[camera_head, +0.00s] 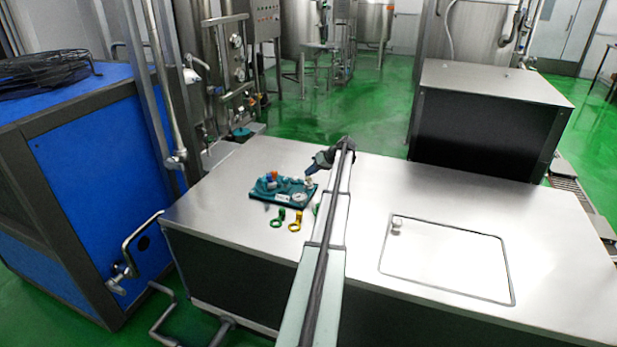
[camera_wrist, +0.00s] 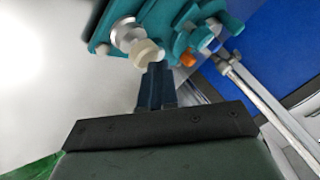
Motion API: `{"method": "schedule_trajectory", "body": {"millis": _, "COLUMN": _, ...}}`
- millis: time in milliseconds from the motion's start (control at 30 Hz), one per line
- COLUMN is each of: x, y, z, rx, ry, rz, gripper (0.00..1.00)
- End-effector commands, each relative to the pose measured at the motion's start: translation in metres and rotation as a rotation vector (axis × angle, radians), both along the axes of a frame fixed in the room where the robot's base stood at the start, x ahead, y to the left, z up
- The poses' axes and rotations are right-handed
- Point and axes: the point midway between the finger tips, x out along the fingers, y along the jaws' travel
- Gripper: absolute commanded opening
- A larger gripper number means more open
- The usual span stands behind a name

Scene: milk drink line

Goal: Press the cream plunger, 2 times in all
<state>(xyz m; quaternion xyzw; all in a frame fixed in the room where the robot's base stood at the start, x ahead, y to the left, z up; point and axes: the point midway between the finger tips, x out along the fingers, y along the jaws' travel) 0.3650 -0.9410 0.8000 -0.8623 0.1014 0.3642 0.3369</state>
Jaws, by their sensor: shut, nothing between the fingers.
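The cream plunger (camera_wrist: 147,53) is a round cream cap on a silvery cylinder (camera_wrist: 127,33), fixed to a teal board (camera_wrist: 160,14). In the head view the teal board (camera_head: 262,196) lies on the steel table, and the plunger is a small pale spot (camera_head: 309,182) near its right end. My gripper (camera_wrist: 158,66) is shut and empty, with its fingertips at the lower right edge of the cap in the wrist view. In the head view my gripper (camera_head: 309,171) is just above the plunger; I cannot tell whether they touch.
An orange piece (camera_wrist: 188,59) and a blue piece (camera_wrist: 211,46) are on the board near my fingers. A green ring (camera_head: 278,218) and a yellow ring (camera_head: 295,221) lie in front of it. The steel table (camera_head: 380,185) is clear to the right.

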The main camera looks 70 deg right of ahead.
Motion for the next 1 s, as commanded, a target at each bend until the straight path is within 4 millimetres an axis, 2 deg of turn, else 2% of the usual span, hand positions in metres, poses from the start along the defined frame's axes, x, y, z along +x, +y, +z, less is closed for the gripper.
{"method": "schedule_trajectory", "body": {"millis": 1000, "x": -0.0001, "y": 0.0005, "z": -0.0093, "rx": 0.001, "ry": 0.002, "rz": 0.001, "gripper": 0.0}}
